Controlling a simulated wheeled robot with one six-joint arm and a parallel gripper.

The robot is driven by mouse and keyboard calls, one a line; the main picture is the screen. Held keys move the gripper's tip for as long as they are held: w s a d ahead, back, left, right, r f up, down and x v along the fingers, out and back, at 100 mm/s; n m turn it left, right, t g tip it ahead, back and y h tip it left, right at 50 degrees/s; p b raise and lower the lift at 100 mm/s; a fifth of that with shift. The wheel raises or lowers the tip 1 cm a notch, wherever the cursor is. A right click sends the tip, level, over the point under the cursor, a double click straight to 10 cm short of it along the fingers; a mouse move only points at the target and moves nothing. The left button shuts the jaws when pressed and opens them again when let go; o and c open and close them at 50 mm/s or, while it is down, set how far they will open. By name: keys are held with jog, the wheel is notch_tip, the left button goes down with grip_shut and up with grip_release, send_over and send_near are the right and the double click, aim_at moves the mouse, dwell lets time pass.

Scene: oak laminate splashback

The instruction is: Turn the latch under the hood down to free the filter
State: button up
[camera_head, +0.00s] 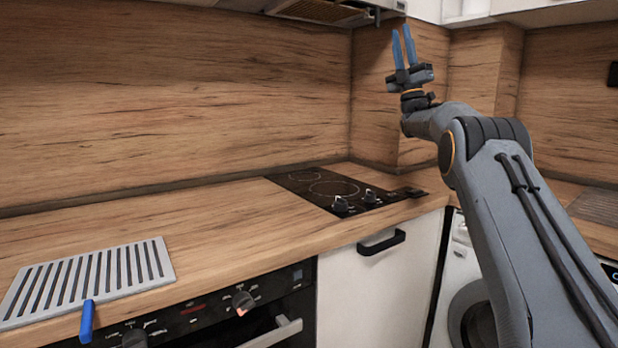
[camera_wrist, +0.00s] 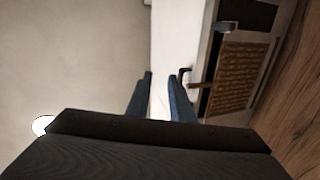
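My gripper (camera_head: 401,29) points upward below and to the right of the hood (camera_head: 375,4) in the head view. Its two blue fingers stand apart with nothing between them, as the wrist view also shows (camera_wrist: 160,77). A small dark hooked piece, which looks like the latch (camera_wrist: 184,73), sits at the hood's edge just right of the right fingertip in the wrist view; contact cannot be told. The brown mesh filter (camera_wrist: 241,76) is in the hood's underside beyond it, and its edge also shows in the head view (camera_head: 318,10).
A black cooktop (camera_head: 322,187) with knobs lies on the wooden counter. A grey slotted rack (camera_head: 90,280) with a blue handle (camera_head: 87,320) rests at the front left. White cabinets (camera_head: 540,7) are above on the right. The counter middle is clear.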

jog(key=w+f+m+g+h+p, duration=0.35)
jog(key=w+f+m+h, duration=0.35)
jog(key=f+m+h, duration=0.7)
jog(key=s+a+f+m+g+h+p, duration=0.1)
jog(key=s+a+f+m+g+h, duration=0.15)
jog(key=s+f+g, duration=0.6)
jog(key=s+a+f+m+g+h+p, duration=0.2)
jog(key=s+f+m+g, duration=0.2)
jog(key=s+f, duration=0.9)
jog(key=s+a+f+m+g+p, duration=0.1)
jog(key=s+f+g, duration=0.2)
jog(key=s, duration=1.1)
jog(key=s+a+f+m+g, duration=0.1)
jog(key=s+f+g, duration=0.3)
jog(key=s, duration=1)
jog(key=s+a+f+m+g+p, duration=0.1)
jog(key=s+f+g, duration=0.3)
jog(key=s+f, duration=0.4)
jog(key=s, duration=0.6)
jog(key=shift+f+p, duration=0.35)
